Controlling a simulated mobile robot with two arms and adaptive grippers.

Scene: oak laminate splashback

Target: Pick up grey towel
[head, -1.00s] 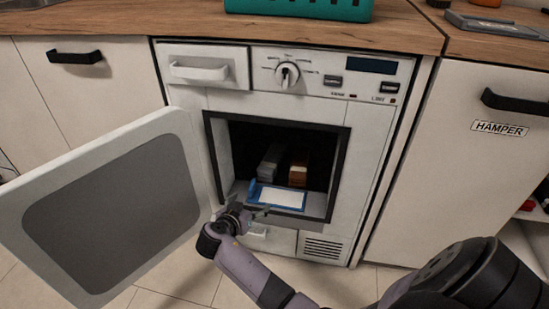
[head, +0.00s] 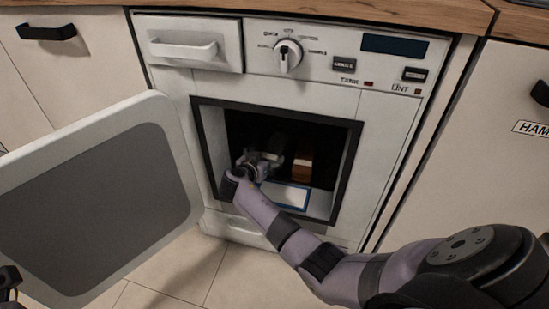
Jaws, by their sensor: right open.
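The grey towel (head: 279,143) is a folded grey bundle inside the dark opening of the white dryer, left of a brown-orange folded item. My right gripper (head: 267,160) has entered the opening and is open, just in front of the towel. It overlaps the towel's near end in the head view, and I cannot tell whether they touch. The towel's lower and near part is hidden behind the gripper. A dark part of my left arm or gripper (head: 9,282) shows at the left edge, too cut off to read its jaws.
The brown-orange item (head: 302,165) lies right of the towel. A blue-edged white panel (head: 286,195) lies at the front of the opening. The dryer's door (head: 95,200) stands open on the left.

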